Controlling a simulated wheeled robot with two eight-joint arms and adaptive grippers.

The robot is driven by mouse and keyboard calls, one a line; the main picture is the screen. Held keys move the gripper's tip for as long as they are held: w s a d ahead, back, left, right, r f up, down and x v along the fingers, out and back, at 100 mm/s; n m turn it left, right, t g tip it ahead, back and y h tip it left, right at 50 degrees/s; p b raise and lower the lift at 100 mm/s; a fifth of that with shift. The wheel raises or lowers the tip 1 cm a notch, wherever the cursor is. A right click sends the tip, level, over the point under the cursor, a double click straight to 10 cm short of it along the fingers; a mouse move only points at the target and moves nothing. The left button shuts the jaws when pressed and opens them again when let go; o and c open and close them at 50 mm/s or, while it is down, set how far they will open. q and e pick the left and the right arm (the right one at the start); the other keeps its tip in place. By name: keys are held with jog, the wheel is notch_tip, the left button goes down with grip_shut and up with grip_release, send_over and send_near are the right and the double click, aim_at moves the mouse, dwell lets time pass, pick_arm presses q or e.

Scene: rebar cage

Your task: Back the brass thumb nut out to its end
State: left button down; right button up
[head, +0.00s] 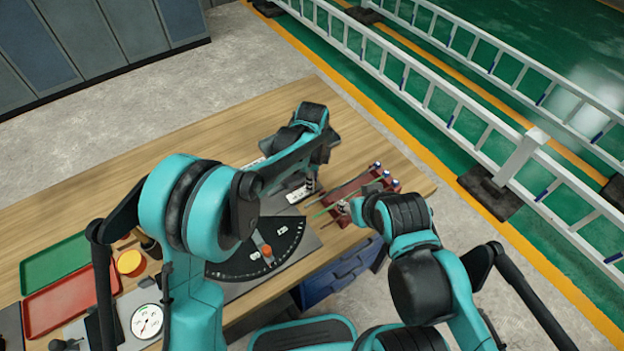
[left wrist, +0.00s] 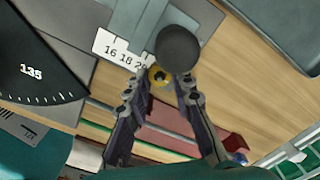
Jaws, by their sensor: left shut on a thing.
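The brass thumb nut (left wrist: 159,76) shows in the left wrist view as a small yellow ring with a dark centre, beside a round black knob (left wrist: 178,48) and a white number strip (left wrist: 112,48). My left gripper (left wrist: 162,80) has its two fingers on either side of the nut and is shut on it.
The dark red rack (head: 349,189) holds thin rods near the bench's right end. A black fan-shaped scale (head: 285,243) with an orange knob (head: 266,251) lies nearer. Green (head: 55,263) and red (head: 70,302) trays and a dial gauge (head: 147,321) are at left. The bench's far left is clear.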

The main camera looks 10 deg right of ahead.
pick_arm(q)
jog(key=shift+n, duration=0.7)
jog(key=c, duration=1.3)
grip_release()
notch_tip(320, 180, up, 12)
